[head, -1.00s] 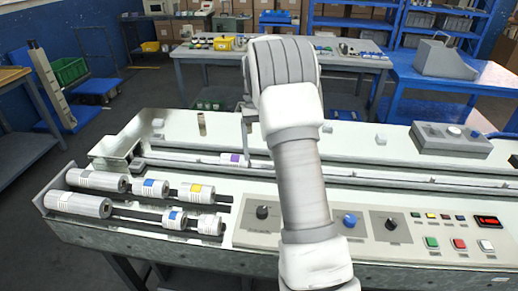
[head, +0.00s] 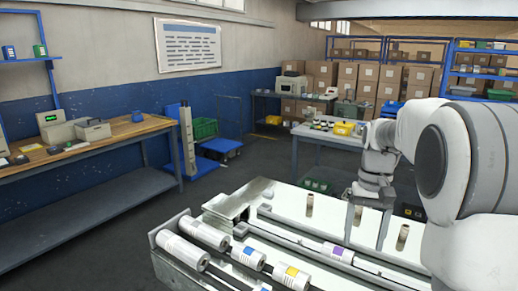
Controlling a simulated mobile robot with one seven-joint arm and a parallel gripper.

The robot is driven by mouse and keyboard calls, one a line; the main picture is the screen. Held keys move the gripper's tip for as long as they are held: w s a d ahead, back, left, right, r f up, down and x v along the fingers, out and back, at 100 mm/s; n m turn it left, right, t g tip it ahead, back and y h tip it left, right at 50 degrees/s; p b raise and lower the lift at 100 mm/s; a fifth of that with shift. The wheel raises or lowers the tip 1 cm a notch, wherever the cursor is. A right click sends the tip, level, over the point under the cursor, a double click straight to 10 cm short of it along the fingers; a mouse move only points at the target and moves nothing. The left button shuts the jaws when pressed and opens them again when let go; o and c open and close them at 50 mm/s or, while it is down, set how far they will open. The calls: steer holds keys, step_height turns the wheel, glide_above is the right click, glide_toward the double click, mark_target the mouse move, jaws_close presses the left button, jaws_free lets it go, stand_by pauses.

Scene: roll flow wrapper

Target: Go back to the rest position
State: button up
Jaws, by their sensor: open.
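My gripper (head: 366,222) hangs at the right of the head view, below my bent white arm, over the back part of the flow wrapper (head: 278,192). Its two fingers point down, apart, with nothing seen between them. A white piece with a purple band (head: 336,250) lies in the machine's long channel, below and to the left of the fingers. My arm covers the right side of the machine, and the control panel is not in view.
White rolls, one with a blue band (head: 248,257) and one with a yellow band (head: 291,276), sit at the machine's front left. Small tan cylinders (head: 309,205) stand at the back. A wooden bench (head: 100,147) is on the left. Grey floor (head: 175,205) lies clear between.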

steer(key=s+a+r+n+t, duration=0.1)
steer(key=s+a, duration=0.4)
steer(key=s, duration=0.5)
steer(key=s+a+r+n+t, duration=0.1)
steer(key=s+a+r+t, duration=0.2)
steer(key=s+t, duration=0.3)
steer(key=s+a, duration=0.1)
steer(key=s, duration=0.3)
steer(key=shift+s+a+n+h, duration=0.3)
steer(key=shift+s+a+n, duration=0.05)
steer(key=shift+a+n, duration=0.05)
steer(key=shift+d, duration=0.1)
stand_by(0.3)
